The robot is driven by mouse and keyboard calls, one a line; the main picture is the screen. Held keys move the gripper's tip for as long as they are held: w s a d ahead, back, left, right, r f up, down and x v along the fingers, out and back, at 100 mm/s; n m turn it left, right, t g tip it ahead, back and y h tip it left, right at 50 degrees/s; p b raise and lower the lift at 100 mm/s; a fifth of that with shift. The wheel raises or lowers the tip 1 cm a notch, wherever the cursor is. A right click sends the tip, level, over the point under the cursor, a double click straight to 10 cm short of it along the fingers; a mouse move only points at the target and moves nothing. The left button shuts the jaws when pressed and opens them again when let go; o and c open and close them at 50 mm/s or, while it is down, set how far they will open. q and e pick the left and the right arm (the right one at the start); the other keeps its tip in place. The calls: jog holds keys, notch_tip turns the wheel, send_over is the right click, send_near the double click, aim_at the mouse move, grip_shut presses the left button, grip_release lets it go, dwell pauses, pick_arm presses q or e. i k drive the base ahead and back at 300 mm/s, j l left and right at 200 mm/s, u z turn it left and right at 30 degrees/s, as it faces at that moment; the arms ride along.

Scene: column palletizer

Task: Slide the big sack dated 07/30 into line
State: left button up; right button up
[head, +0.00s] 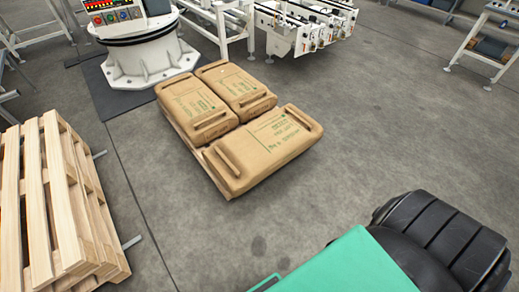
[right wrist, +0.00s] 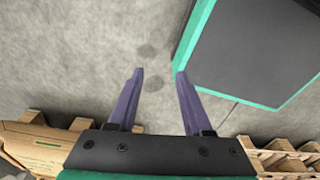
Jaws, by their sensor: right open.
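Three brown paper sacks lie on a low wooden pallet (head: 185,135) in the head view. The front sack (head: 262,150) is the largest and lies crosswise, with its right end jutting out past the two sacks behind it. Its print is too small to read a date. The back left sack (head: 195,105) and the back right sack (head: 236,88) lie side by side. My right gripper (right wrist: 158,72) shows in the right wrist view, open and empty over bare floor. A brown sack (right wrist: 45,143) shows at that view's lower left. My left gripper is not in view.
A stack of wooden pallets (head: 60,205) stands at the left. A white round robot pedestal (head: 145,58) and a white conveyor frame (head: 305,25) stand behind the sacks. The concrete floor (head: 390,120) to the right of the sacks is clear.

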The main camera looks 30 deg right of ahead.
aim_at(242, 159)
jog(key=i+z, duration=0.15)
jog(key=z, duration=0.25)
jog(key=i+j+z, duration=0.1)
jog(key=z, duration=0.3)
jog(key=i+j+z, duration=0.1)
jog(key=z, duration=0.25)
jog(key=j+z, duration=0.25)
jog(key=z, duration=0.15)
jog(key=i, duration=0.05)
